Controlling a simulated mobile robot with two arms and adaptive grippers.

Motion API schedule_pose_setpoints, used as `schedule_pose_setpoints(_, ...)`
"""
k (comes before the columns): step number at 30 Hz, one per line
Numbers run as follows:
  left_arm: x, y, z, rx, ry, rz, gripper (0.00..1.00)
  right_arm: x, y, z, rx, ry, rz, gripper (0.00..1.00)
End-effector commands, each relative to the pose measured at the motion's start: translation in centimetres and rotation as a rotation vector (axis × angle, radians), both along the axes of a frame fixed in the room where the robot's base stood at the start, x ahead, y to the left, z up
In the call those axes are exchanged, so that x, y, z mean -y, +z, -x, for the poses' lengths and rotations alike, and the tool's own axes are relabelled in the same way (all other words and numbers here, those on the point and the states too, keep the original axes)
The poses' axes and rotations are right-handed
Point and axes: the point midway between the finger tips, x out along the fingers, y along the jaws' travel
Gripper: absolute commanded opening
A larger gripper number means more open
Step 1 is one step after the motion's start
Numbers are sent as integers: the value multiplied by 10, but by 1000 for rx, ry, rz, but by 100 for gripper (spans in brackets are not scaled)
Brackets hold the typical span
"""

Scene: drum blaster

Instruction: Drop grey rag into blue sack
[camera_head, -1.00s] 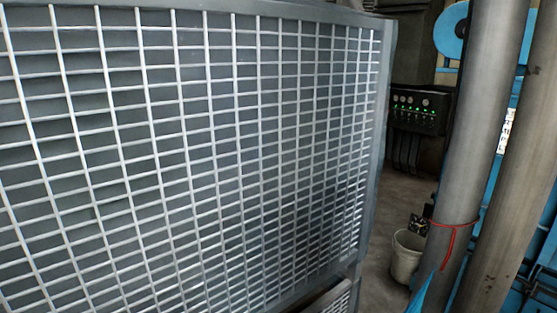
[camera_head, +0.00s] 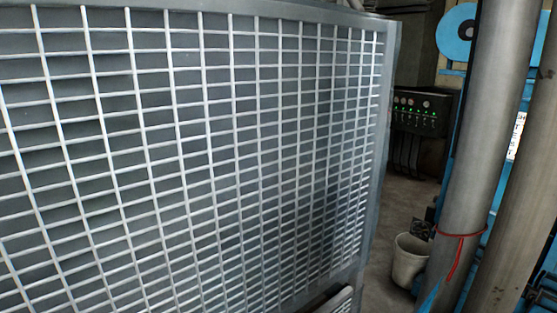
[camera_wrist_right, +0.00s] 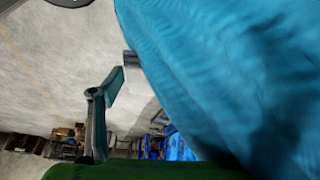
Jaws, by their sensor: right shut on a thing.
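A large blue cloth surface, which looks like the blue sack (camera_wrist_right: 235,75), fills the right half of the right wrist view, very close to the camera. A narrow blue strip, perhaps the same sack (camera_head: 430,299), shows at the lower edge of the head view beside the grey pipe. My right gripper (camera_wrist_right: 112,115) shows in the wrist view with a green-padded finger left of the blue cloth. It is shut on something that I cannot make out. I see no clear grey rag. My left gripper is not in view.
A large grey mesh panel (camera_head: 190,150) fills the left of the head view. Two thick pipes (camera_head: 490,150) stand at the right, one with a red tie (camera_head: 461,235). A pale bucket (camera_head: 409,262) stands on the floor between panel and pipes. A control box (camera_head: 420,110) is behind.

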Motion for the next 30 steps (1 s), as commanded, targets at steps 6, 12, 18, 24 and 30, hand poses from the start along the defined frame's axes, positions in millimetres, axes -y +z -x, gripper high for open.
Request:
schedule_pose_setpoints(6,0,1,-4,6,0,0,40,0,-2,0,0,0,0,48)
schedule_pose_setpoints(12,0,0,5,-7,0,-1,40,0,-2,0,0,0,0,88)
schedule_pose_setpoints(18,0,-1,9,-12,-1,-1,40,0,-1,0,0,0,0,88)
schedule_pose_setpoints(24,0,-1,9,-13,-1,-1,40,-2,5,-2,1,0,0,88)
schedule_pose_setpoints(30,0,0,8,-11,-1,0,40,-13,38,-11,6,3,-1,88)
